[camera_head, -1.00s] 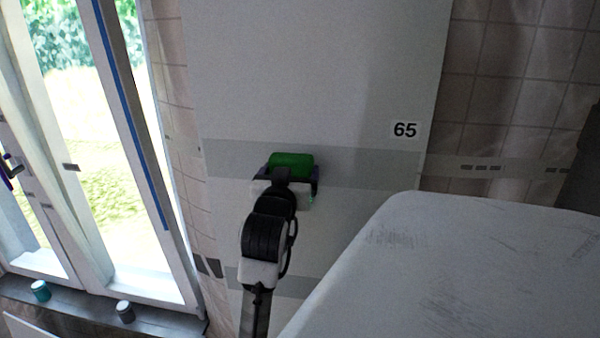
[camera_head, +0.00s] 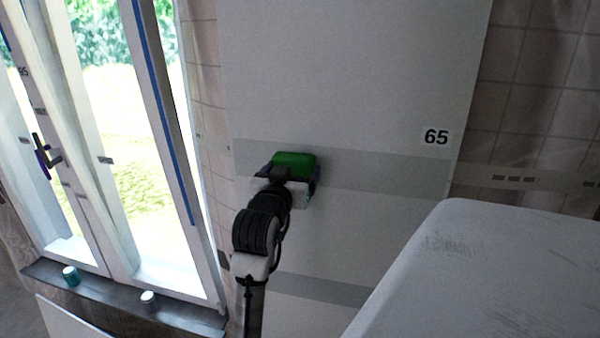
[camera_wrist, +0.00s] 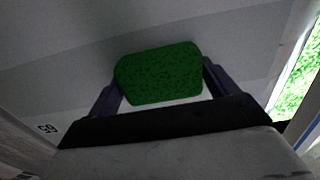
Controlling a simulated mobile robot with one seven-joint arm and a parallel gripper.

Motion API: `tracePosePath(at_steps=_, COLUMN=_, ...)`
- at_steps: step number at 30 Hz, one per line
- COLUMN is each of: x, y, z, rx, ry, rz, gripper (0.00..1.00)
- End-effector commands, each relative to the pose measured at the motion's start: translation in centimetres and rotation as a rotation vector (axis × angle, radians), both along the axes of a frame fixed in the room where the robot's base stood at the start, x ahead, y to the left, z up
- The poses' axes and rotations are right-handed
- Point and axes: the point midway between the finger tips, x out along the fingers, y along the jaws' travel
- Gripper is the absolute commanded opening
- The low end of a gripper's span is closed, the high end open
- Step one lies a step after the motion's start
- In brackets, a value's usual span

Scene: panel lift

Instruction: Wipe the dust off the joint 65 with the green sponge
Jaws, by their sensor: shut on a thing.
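The green sponge (camera_head: 294,161) is held in my gripper (camera_head: 287,178), at the left part of the grey joint band (camera_head: 385,172) on the white panel (camera_head: 350,70). The label 65 (camera_head: 436,137) sits just above the right part of this band. In the wrist view the sponge (camera_wrist: 158,74) lies between the two dark fingers of my gripper (camera_wrist: 163,84), close to the panel. I cannot tell whether it touches the panel. Dust on the band is not clearly visible.
A second grey band (camera_head: 318,289) crosses the panel lower down. A tall window (camera_head: 110,130) with a sill (camera_head: 120,300) holding two small jars, teal (camera_head: 71,276) and white (camera_head: 149,300), is at left. A large pale rounded surface (camera_head: 490,270) fills the lower right.

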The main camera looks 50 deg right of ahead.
Motion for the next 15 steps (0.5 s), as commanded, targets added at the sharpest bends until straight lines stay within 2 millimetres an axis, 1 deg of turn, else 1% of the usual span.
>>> tracePosePath(at_steps=1, x=0.6, y=0.3, z=0.0, rx=0.001, ry=0.000, rz=0.005, gripper=0.61)
tracePosePath(at_steps=3, x=1.1, y=0.5, z=0.0, rx=0.000, ry=0.000, rz=0.004, gripper=0.61)
tracePosePath(at_steps=11, x=1.9, y=0.9, z=0.0, rx=-0.001, ry=0.000, rz=0.002, gripper=0.61)
tracePosePath(at_steps=15, x=2.9, y=1.2, z=0.0, rx=0.001, ry=-0.001, rz=0.003, gripper=0.61)
